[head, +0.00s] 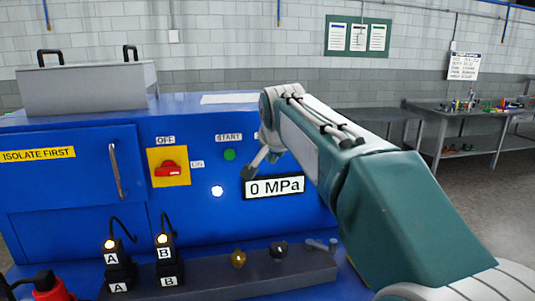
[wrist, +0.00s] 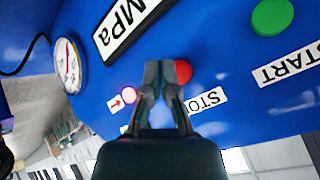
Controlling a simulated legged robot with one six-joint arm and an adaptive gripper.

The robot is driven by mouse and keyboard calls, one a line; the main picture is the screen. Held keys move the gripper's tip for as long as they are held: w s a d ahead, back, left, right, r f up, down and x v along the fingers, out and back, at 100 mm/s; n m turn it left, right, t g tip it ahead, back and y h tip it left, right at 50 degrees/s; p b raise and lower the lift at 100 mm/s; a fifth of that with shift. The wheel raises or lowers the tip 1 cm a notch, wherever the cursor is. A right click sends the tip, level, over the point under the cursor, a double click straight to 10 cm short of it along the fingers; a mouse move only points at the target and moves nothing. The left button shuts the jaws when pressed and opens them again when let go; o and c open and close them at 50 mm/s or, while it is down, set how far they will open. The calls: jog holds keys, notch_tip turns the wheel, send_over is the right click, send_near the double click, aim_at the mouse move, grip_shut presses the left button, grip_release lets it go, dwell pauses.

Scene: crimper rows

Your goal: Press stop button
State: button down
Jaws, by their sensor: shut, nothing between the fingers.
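The red stop button (wrist: 184,72) is on the blue panel in the wrist view, beside the white STOP label (wrist: 207,100). My gripper (wrist: 163,72) is shut and empty, with its fingertips pointing at the panel. The fingertips overlap the left edge of the button in this view. I cannot tell whether they touch it. In the head view my arm hides the stop button.
The green start button (head: 229,154) shows on the blue cabinet (head: 60,195), above the 0 MPa display (head: 288,187). A red rotary switch (head: 168,168) is left of it. A pressure gauge (wrist: 68,65) shows in the wrist view. Plugs A (head: 117,265) and B (head: 167,255) stand on the front ledge.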

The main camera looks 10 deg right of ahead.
jog(key=shift+w, duration=0.35)
jog(key=shift+w, duration=0.5)
dwell(0.8)
jog(key=shift+s+d, duration=0.1)
jog(key=shift+s, duration=0.8)
jog(key=shift+s, duration=0.15)
jog(key=s, duration=0.4)
jog(key=shift+s, duration=0.4)
dwell(0.3)
